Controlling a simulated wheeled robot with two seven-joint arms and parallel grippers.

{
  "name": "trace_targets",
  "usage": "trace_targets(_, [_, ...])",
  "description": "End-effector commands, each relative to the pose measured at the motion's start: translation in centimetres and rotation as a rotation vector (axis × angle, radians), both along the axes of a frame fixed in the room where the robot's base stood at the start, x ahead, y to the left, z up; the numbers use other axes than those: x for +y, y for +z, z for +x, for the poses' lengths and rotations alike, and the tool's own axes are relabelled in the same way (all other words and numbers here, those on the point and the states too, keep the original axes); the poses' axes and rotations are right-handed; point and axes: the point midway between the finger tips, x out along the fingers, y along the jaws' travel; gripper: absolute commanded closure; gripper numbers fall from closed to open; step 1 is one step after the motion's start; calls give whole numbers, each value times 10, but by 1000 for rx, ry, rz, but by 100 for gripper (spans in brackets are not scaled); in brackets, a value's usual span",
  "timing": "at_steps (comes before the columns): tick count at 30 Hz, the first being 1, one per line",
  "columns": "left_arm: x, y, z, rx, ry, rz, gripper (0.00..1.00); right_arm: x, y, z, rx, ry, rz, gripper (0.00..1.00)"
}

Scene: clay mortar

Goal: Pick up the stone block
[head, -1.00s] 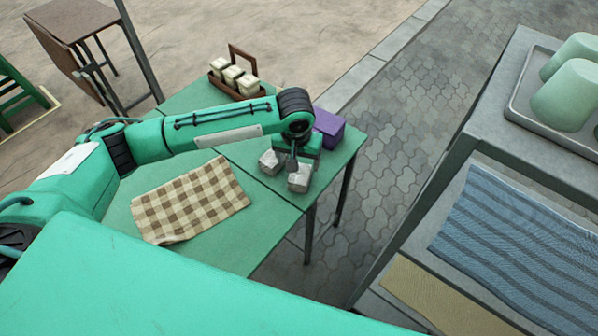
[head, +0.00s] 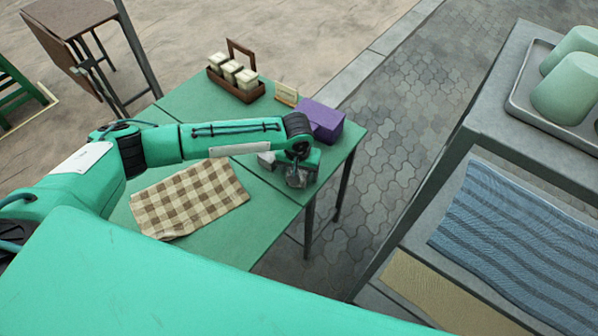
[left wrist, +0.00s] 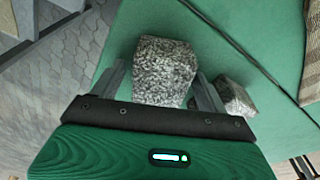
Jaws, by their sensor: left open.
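In the left wrist view a speckled grey stone block (left wrist: 165,70) lies on the green table between the two fingers of my left gripper (left wrist: 162,88). The fingers are apart, one on each side of it; contact is not clear. A second, smaller-looking stone block (left wrist: 234,97) lies just outside the right finger in that view. In the head view my left gripper (head: 297,178) is over the near block, which it mostly hides. The other block (head: 266,160) shows partly, to its left. My right gripper is not in view.
A purple box (head: 322,120) and a small wooden holder (head: 286,95) stand behind the gripper. A brown caddy with jars (head: 236,85) is at the back of the green table (head: 190,108). A checkered cloth (head: 190,198) lies left. A grey shelf (head: 480,125) stands right.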

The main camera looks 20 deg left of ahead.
Motion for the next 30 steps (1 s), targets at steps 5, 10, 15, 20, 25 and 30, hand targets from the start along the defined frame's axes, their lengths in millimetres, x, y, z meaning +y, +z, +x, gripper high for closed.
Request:
trace_targets(5, [0,0,0,0,0,0,45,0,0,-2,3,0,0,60])
trace_targets(10, [0,0,0,0,0,0,79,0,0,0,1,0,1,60])
trace_targets(15, [0,1,0,-1,0,0,86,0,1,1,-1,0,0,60])
trace_targets(20, [0,3,0,-1,1,0,86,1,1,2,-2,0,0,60])
trace_targets(25, [-1,16,1,-2,0,-2,86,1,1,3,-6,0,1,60])
trace_targets(30, [-1,46,1,-4,0,-3,86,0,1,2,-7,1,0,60])
